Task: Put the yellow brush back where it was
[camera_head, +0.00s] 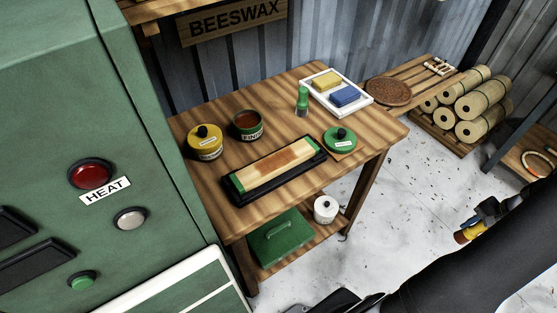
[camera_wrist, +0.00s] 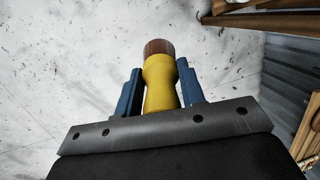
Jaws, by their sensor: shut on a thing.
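The yellow brush (camera_head: 463,237) is held in my gripper (camera_head: 478,222) over the pale floor, right of the workbench. In the wrist view the brush (camera_wrist: 160,90) has a waisted yellow body and a brown end pointing away from me. The blue fingers of my gripper (camera_wrist: 160,86) are shut on its yellow body from both sides. On the bench stand a yellow tin (camera_head: 205,146) with a closed, black-knobbed lid, and an open green tin (camera_head: 247,126) with brown contents. A green brush-like piece (camera_head: 302,101) stands upright near the back.
The workbench (camera_head: 190,187) also holds a test panel (camera_head: 275,166) on a dark base, a green lid (camera_head: 340,138) and a white tray (camera_head: 318,82) with yellow and blue blocks. Rolled bundles (camera_head: 478,98) lie at the back right. A green machine (camera_head: 120,150) fills the left. Floor between is clear.

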